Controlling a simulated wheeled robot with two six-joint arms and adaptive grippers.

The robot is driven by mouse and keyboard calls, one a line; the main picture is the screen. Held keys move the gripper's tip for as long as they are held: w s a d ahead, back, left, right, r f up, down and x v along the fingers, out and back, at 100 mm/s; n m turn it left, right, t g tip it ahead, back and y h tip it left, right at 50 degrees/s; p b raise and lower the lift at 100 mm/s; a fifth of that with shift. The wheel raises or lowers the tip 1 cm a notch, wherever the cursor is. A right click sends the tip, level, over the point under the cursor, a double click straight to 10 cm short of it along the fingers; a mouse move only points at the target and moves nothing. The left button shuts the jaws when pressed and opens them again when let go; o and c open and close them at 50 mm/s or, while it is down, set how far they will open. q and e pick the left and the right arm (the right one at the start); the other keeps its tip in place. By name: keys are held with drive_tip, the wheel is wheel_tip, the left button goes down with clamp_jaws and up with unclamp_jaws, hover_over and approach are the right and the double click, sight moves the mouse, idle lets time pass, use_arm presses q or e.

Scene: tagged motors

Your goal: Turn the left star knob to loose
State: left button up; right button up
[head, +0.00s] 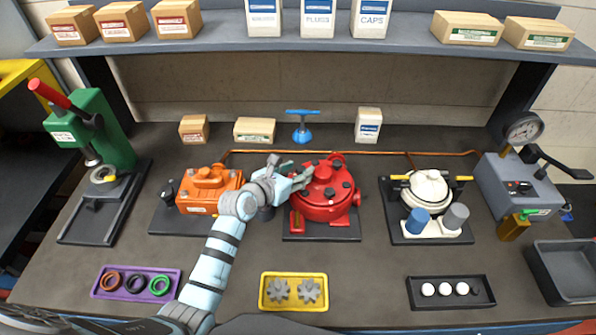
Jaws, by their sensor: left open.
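The red round housing (337,205) sits on a dark plate in the middle of the bench, with small dark knobs or bolts on its top. My left arm reaches up from the lower left. My left gripper (303,178) is open at the left upper edge of the red housing. Its fingers cover part of that edge. A star knob there is too small or too hidden to make out, and I cannot tell whether the fingers touch anything. My right gripper is not in view.
An orange motor (208,190) stands left of the gripper and a white motor (429,190) right of the red housing. A yellow tray (293,306) with grey gears lies in front. A blue-handled valve (302,127) stands behind. The bench between the housing and yellow tray is clear.

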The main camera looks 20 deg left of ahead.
use_arm(q)
drive_tip(key=v, duration=0.8)
